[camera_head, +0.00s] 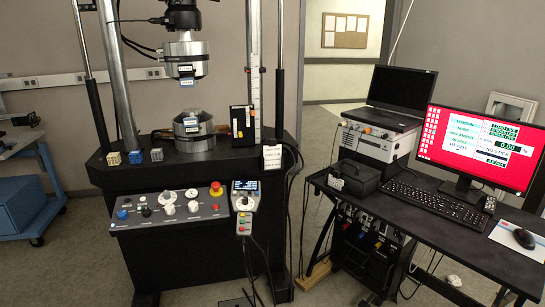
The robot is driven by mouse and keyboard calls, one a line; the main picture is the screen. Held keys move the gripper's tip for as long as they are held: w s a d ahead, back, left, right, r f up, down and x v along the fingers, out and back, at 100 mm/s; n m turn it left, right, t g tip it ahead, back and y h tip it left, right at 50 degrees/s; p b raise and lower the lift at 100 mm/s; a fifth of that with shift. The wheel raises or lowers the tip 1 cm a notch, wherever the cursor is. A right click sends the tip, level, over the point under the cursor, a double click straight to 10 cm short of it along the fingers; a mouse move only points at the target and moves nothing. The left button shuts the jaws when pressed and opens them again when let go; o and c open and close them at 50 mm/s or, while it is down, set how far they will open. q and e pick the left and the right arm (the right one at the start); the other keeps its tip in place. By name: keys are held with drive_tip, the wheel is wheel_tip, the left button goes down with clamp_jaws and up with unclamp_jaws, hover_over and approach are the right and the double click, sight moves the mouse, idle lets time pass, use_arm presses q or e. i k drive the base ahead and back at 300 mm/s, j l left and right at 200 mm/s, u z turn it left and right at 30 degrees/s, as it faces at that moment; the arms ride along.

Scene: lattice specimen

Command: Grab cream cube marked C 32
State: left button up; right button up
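Three small lattice cubes stand in a row on the left part of the black machine bed. The leftmost is a cream or tan cube (114,158). Neither of my grippers is in view.
The testing machine has a lower platen (194,131) to the right of the cubes and an upper head (187,56) above it. A control panel (172,208) juts out below. A column (120,85) rises behind the cubes. A desk (465,240) with computers stands at right.

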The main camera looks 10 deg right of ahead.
sight(114, 159)
drive_tip(key=i+j, duration=1.65)
drive_tip(key=i, duration=0.05)
